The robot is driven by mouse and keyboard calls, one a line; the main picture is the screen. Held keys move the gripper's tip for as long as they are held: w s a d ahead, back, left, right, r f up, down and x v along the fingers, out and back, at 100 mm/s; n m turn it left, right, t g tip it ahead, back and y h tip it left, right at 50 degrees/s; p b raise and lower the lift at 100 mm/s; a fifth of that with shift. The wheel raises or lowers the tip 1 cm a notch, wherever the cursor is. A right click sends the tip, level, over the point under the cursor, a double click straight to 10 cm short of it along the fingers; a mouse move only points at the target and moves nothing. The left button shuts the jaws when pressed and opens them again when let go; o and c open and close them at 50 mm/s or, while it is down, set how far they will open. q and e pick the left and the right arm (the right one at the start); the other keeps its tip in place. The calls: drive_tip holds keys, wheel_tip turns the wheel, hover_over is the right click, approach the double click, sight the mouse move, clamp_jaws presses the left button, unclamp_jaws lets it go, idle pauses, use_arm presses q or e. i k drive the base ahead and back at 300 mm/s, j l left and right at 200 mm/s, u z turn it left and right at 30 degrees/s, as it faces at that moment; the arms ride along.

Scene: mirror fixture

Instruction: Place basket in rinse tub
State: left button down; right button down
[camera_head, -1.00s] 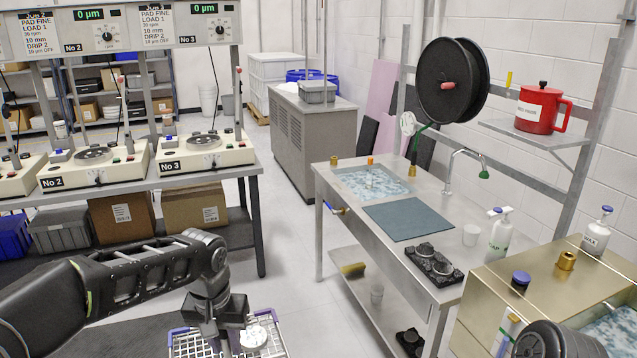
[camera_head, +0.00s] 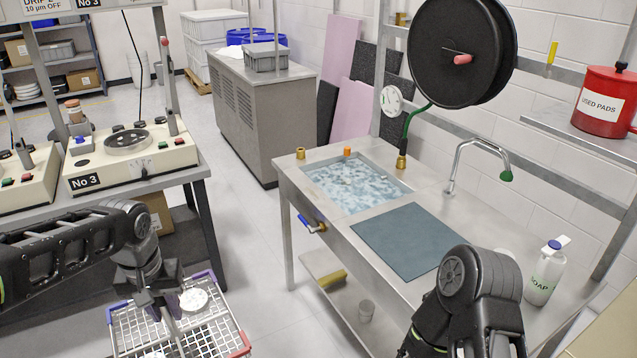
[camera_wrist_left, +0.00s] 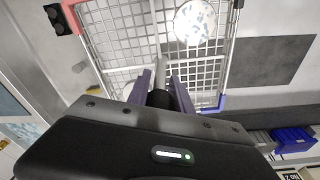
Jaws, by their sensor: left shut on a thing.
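The wire basket (camera_head: 215,330), with purple and red corner pieces, hangs at the lower left of the head view over the floor. A round white speckled piece (camera_head: 193,299) lies in it. My left gripper (camera_head: 166,308) is shut on the basket's upright centre handle; the left wrist view also shows the gripper (camera_wrist_left: 162,85) above the basket grid (camera_wrist_left: 125,38). The rinse tub (camera_head: 355,186) is a sunken basin of bluish rippled water in the steel bench, to the right of and beyond the basket. My right arm shows at lower right; its gripper is out of view.
A blue-grey mat (camera_head: 408,240) lies beside the tub on the steel bench (camera_head: 345,235). A tap (camera_head: 475,150), a soap bottle (camera_head: 545,272) and a black hose reel (camera_head: 455,50) stand near. The polishing bench (camera_head: 185,170) is at left. Floor between the benches is clear.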

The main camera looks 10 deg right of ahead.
sight(353, 196)
drive_tip(key=i+j+z, duration=0.1)
drive_tip(key=i+z, duration=0.3)
drive_tip(key=i+j+z, duration=0.2)
drive_tip(key=z, duration=0.25)
drive_tip(key=i+j+z, duration=0.5)
drive_tip(key=j+z, duration=0.15)
drive_tip(key=z, duration=0.15)
drive_tip(key=i+j+z, duration=0.2)
drive_tip(key=j+z, duration=0.25)
drive_tip(key=j, duration=0.15)
drive_tip(key=i+j+z, duration=0.1)
drive_tip(key=j+z, duration=0.35)
drive_tip(key=j, duration=0.2)
drive_tip(key=j+z, duration=0.45)
drive_tip(key=j, duration=0.15)
